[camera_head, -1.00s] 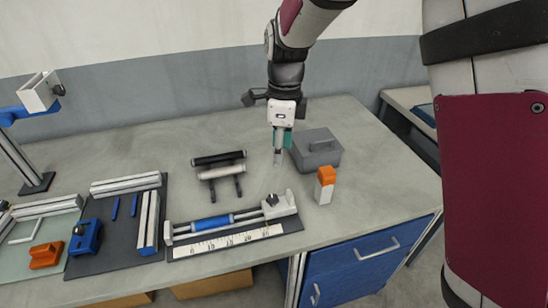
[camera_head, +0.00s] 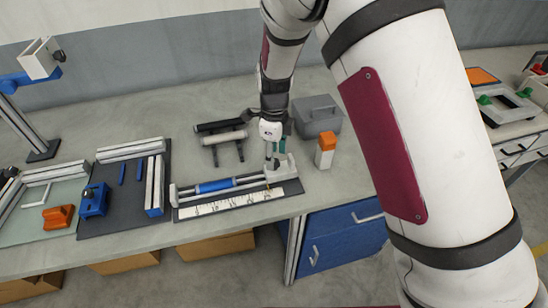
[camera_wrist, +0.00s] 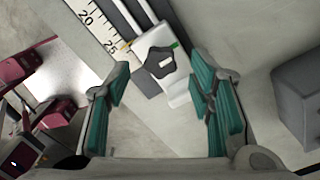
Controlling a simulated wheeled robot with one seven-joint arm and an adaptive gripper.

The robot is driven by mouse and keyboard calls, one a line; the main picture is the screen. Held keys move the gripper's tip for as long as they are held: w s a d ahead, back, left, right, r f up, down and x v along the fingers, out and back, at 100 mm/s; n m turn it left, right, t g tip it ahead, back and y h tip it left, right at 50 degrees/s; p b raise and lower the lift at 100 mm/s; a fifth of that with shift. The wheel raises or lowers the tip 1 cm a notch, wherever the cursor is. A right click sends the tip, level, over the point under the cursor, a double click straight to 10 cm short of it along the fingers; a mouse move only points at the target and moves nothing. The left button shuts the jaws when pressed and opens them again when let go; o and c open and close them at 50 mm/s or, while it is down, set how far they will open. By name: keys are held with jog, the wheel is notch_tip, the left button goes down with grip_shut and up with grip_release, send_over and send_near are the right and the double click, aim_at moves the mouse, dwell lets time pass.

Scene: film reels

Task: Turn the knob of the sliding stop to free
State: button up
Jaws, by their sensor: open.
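The sliding stop is a light grey block (camera_wrist: 180,92) at the right end of a two-rod rail, in the wrist view. On top sits its dark knob (camera_wrist: 160,66) with a pale mark; a green mark shows beside the block's far edge and an orange one on the ruler side. My gripper (camera_wrist: 160,76) is open, its teal-padded fingers on either side of the knob in the picture. I cannot tell whether they touch it. In the head view my gripper (camera_head: 272,164) is pointing down at the stop (camera_head: 288,171), and the knob is hidden there.
The rail has a blue sleeve (camera_head: 215,187) and a white ruler (camera_head: 235,203) along its front. A grey box (camera_head: 316,115) and an orange-topped white block (camera_head: 326,150) stand near the gripper. Black and white bars (camera_head: 220,132) lie behind the rail. A blue clamp (camera_head: 94,200) is left.

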jog(key=shift+f, duration=1)
jog(key=c, duration=1.2)
jog(key=shift+o, duration=0.2)
